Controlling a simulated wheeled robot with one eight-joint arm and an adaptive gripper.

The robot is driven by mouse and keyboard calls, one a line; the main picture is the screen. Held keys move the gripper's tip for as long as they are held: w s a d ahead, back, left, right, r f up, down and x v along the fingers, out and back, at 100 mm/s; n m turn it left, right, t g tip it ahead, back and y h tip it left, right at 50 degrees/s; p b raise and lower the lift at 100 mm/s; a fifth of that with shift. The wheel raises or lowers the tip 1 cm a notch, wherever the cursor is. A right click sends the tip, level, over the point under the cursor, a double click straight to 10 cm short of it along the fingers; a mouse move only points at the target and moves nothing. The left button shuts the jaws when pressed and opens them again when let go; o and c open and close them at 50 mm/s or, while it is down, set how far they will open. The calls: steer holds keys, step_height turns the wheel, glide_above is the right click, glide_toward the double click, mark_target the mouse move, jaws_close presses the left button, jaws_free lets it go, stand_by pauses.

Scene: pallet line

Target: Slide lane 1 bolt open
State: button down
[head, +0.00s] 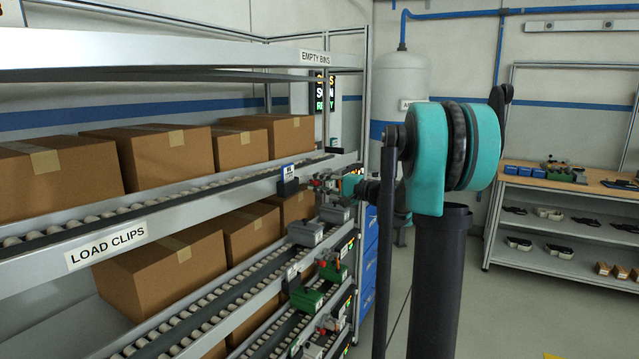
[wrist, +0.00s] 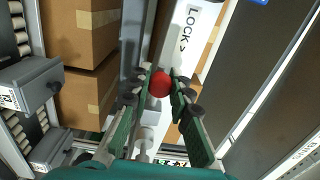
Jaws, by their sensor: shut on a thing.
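The bolt's red knob (wrist: 160,83) sits between my fingertips in the wrist view. My gripper (wrist: 162,88) is shut on this red knob, one green-sided finger on each side. Pale grey metal parts (wrist: 150,118) show below the knob between the fingers. A white plate marked "LOCK >" (wrist: 197,28) lies just beyond the knob. In the head view my gripper (head: 325,183) is at the right end of the upper shelf, small and far off. The knob and the bolt cannot be made out clearly there. The lane number is not readable.
Cardboard boxes (head: 166,156) stand on the roller shelves. Grey bins (head: 306,232) sit on the lane just below my gripper, and a grey bin (wrist: 40,82) is at left in the wrist view. Green bins (head: 308,298) are lower. The floor right of the rack is open.

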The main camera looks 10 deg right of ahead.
steer(key=shift+s+a+f, duration=0.1)
steer(key=shift+s, duration=0.1)
steer(key=c, duration=1.4)
jaws_free()
steer(key=shift+o, duration=0.2)
steer(key=v, duration=1.2)
